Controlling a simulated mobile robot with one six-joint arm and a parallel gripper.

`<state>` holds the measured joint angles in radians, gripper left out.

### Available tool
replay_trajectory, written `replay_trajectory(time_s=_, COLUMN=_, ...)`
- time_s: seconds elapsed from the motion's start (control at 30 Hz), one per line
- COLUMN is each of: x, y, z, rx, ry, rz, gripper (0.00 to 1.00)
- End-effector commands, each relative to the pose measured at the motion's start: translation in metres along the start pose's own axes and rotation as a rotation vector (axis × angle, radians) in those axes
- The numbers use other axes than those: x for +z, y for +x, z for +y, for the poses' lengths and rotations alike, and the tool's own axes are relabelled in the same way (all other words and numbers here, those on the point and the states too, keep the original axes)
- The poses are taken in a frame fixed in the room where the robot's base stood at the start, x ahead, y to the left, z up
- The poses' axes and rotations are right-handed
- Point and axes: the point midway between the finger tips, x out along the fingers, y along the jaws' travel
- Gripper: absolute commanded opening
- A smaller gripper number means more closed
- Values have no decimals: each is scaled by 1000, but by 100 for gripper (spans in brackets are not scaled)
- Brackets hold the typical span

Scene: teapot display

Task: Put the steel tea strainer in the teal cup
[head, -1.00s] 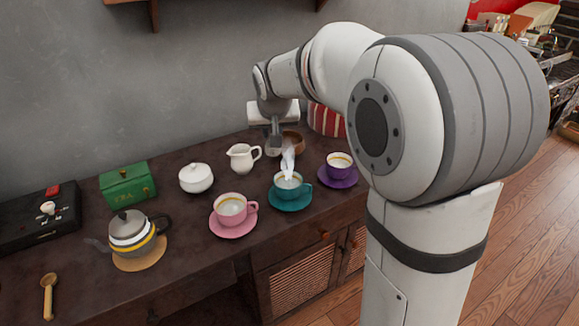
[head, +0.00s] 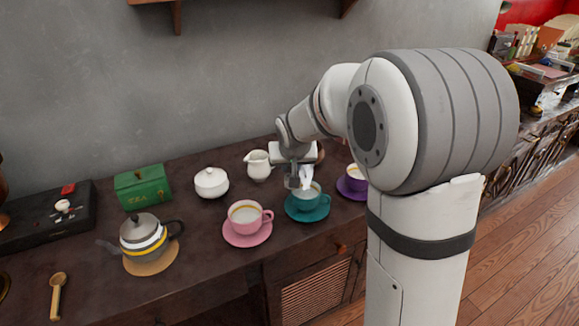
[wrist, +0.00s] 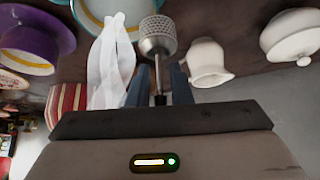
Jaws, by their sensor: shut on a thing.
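The teal cup (head: 310,197) stands upright on a teal saucer (head: 297,216), with white steam over it. In the wrist view part of the cup (wrist: 105,28) shows at the top edge. The steel tea strainer (wrist: 158,36), with a perforated round head and a thin handle, is held in my gripper (wrist: 160,86). Its head is beside the steam and close to the cup's rim in that view; I cannot tell its height over the cup. In the head view my gripper (head: 294,180) is at the cup's back left, and the strainer is hard to make out.
The purple cup (head: 354,180) is right of the teal cup, partly behind my arm. The pink cup (head: 243,217) is to its left. The white pitcher (head: 257,165) and lidded white bowl (head: 211,182) stand behind. A teapot (head: 141,236) and green box (head: 142,187) are farther left.

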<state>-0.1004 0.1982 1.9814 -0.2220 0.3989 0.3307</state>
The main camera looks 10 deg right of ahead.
Motion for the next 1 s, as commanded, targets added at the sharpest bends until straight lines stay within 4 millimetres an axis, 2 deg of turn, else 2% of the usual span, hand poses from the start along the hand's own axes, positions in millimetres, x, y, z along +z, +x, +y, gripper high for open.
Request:
replay_trajectory(time_s=0.3, x=2, y=4, z=1, rx=1, ry=2, rz=0, gripper=0)
replay_trajectory(time_s=0.33, x=1, y=2, z=1, rx=1, ry=2, rz=0, gripper=21)
replay_trajectory(time_s=0.57, x=1, y=2, z=1, rx=1, ry=2, rz=0, gripper=40)
replay_trajectory(time_s=0.87, x=0, y=0, z=2, rx=1, ry=3, rz=0, gripper=41)
replay_trajectory(time_s=1.0, x=-2, y=-16, z=1, rx=1, ry=3, rz=2, gripper=41)
